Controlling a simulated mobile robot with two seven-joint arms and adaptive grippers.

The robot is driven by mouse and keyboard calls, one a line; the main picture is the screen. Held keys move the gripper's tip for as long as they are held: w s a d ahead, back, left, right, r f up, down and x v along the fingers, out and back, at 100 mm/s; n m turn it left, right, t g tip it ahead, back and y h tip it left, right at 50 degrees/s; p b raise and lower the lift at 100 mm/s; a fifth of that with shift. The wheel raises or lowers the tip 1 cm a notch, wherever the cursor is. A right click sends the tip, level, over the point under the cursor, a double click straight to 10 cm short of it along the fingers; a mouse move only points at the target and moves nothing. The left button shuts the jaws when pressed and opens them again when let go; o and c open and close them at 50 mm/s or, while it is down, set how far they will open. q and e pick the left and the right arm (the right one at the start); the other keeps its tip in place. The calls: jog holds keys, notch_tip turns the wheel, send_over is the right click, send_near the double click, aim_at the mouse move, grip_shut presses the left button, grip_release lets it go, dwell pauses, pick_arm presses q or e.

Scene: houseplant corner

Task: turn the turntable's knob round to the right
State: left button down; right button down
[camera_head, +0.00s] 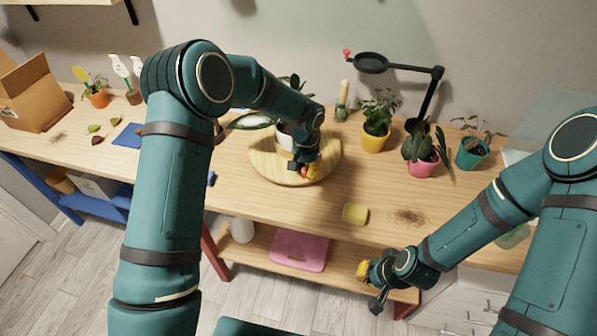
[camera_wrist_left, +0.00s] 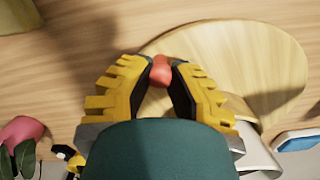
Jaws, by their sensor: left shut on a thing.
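The turntable (camera_head: 264,165) is a round light wood disc on the table. Its red knob (camera_head: 303,172) sits near the front edge of the disc. In the left wrist view the knob (camera_wrist_left: 160,71) is between the yellow fingers of my left gripper (camera_wrist_left: 158,80). My left gripper (camera_head: 306,168) is shut on the knob in the head view. A white pot (camera_head: 284,136) with a leafy plant stands on the turntable, partly hidden by my left arm. My right gripper (camera_head: 369,284) hangs in front of the table, away from the turntable; its finger gap is unclear.
A yellow sponge (camera_head: 355,213) and spilled soil (camera_head: 409,216) lie to the right. A yellow pot (camera_head: 375,138), pink pot (camera_head: 422,163) and teal pot (camera_head: 471,153) stand behind. A black lamp (camera_head: 426,98) is at the back. A pink tray (camera_head: 299,250) lies on the lower shelf.

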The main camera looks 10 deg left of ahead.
aim_at(336, 153)
pick_arm(q)
jog(key=shift+w+d+f+n+b, duration=0.1)
jog(key=shift+w+d+n+b, duration=0.2)
jog(key=shift+d+n, duration=0.2)
jog(key=shift+w+d+f+n+b, duration=0.1)
jog(key=shift+w+d+n+b, duration=0.15)
jog(key=shift+d+n, duration=0.25)
jog(key=shift+w+d+n, duration=0.5)
jog(key=shift+d+n, duration=0.1)
jog(key=shift+d, duration=0.05)
jog(key=shift+w+d+n+b, duration=0.5)
jog(key=shift+w+d+n, duration=0.25)
jog(key=shift+n, duration=0.25)
jog(key=shift+w+d+n, duration=0.6)
jog(key=shift+w+n, duration=0.35)
jog(key=shift+n, duration=0.05)
jog(key=shift+w+d+n, duration=0.25)
jog(key=shift+w+n, duration=0.3)
jog(key=shift+w, duration=0.1)
jog(key=shift+w+d+n, duration=0.25)
jog(key=shift+w+n, duration=0.3)
jog(key=shift+w, duration=0.05)
jog(key=shift+w+d+n, duration=0.15)
jog(key=shift+w+n, duration=0.65)
jog(key=shift+w, duration=0.05)
jog(key=shift+w+d+n, duration=0.1)
jog(key=shift+w+n, duration=0.7)
jog(key=shift+w, duration=0.05)
jog(key=shift+r, duration=0.1)
